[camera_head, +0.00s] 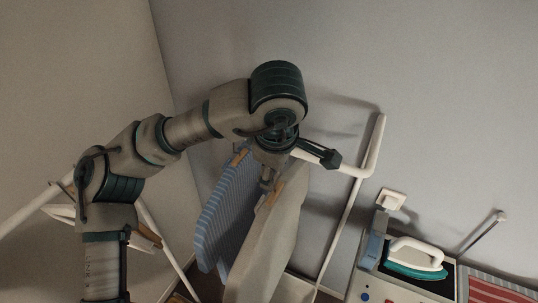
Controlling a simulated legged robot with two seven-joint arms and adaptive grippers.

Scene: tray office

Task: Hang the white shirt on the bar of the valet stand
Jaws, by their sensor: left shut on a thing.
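The white shirt (268,245) hangs on a wooden hanger, seen nearly edge-on, in the middle of the head view. My left gripper (268,183) is above it, shut on the top of its hanger. The white bar (345,169) of the valet stand runs behind my gripper and joins a white upright at the right. A blue striped shirt (226,212) on its own hanger is just left of the white shirt. My gripper hides the hanger's hook and part of the bar, so I cannot tell whether the hook touches the bar. My right gripper is out of view.
At the lower right, an iron (415,259) with a teal base stands on a dark-topped unit, beside a red striped cloth (495,291). A wall socket (391,200) is above. White rack rails (38,207) are at the left. The wall is close behind the stand.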

